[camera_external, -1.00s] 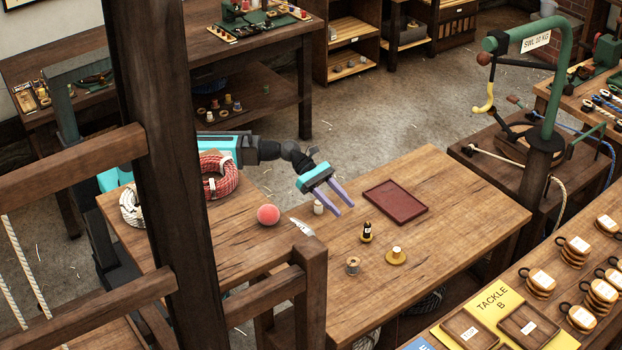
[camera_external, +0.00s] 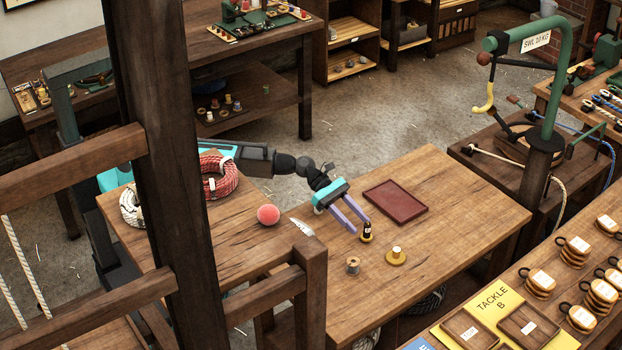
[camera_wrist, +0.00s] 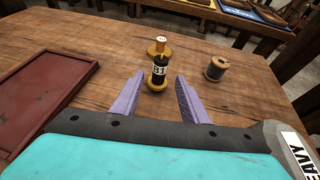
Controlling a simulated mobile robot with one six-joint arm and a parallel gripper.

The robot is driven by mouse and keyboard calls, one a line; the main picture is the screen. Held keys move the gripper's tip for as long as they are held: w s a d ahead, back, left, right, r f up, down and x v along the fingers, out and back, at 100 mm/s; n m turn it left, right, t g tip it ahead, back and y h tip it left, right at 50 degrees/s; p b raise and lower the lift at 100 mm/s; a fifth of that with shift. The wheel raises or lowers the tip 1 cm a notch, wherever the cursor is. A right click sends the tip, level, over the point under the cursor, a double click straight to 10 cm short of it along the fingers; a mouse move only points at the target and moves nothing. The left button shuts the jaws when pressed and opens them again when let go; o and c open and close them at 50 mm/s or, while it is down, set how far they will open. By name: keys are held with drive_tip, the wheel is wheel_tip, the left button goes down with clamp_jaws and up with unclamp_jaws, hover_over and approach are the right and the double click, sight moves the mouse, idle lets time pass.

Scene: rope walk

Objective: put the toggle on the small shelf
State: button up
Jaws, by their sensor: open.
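A small upright black piece with a white label and brass-coloured ends (camera_external: 367,231) stands on the workbench (camera_external: 440,230). It also shows in the wrist view (camera_wrist: 159,72); it may be the toggle, but I cannot be sure. My gripper (camera_external: 361,226) is open and low over the bench. In the wrist view its two purple fingers (camera_wrist: 156,98) point at the black piece, which stands just ahead, between their lines. I see no grip on it. I cannot single out the small shelf; a wooden shelf unit (camera_external: 352,27) stands at the back.
A yellow-based piece with a pale top (camera_external: 396,256) stands beyond the black piece. A thread reel (camera_external: 353,265) is nearby. A dark red tray (camera_external: 396,201) lies alongside. A pink-red ball (camera_external: 268,215), a pale pointed tool (camera_external: 302,227) and a red rope coil (camera_external: 219,176) are left.

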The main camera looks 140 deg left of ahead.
sight(367, 232)
drive_tip(key=shift+x, duration=2.6)
drive_tip(key=shift+s, duration=0.1)
clamp_jaws()
